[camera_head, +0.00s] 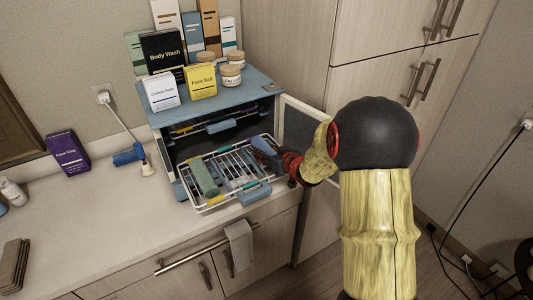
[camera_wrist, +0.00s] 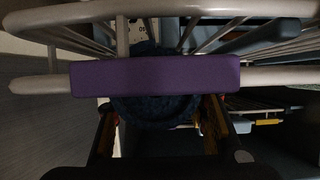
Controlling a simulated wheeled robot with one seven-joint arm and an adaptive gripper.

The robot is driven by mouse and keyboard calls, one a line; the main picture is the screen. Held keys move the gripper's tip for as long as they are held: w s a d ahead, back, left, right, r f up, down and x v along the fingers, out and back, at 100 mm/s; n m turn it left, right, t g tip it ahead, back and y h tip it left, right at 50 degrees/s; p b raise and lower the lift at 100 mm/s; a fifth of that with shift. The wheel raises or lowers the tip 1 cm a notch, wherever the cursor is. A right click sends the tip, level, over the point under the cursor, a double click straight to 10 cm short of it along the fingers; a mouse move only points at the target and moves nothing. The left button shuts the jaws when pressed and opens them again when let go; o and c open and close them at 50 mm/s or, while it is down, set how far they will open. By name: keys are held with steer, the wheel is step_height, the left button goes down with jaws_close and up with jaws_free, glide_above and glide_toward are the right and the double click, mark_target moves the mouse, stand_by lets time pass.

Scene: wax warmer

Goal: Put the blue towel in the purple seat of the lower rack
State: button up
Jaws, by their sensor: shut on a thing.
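My gripper (camera_head: 282,160) is shut on the blue towel (camera_head: 263,145) at the right side of the pulled-out lower rack (camera_head: 212,209). In the wrist view, the dark blue towel (camera_wrist: 155,113) sits between my two fingers, partly behind a purple bar (camera_wrist: 155,76) on the rack's white wire rim. The purple bar marks the purple seat; I cannot pick it out in the head view. I cannot tell whether the towel touches the rack wires.
A rolled green towel (camera_head: 204,178) lies on the rack's left part. The counter to the left has free room.

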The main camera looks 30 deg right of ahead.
steer(key=o, duration=0.9)
steer(key=shift+o, duration=0.2)
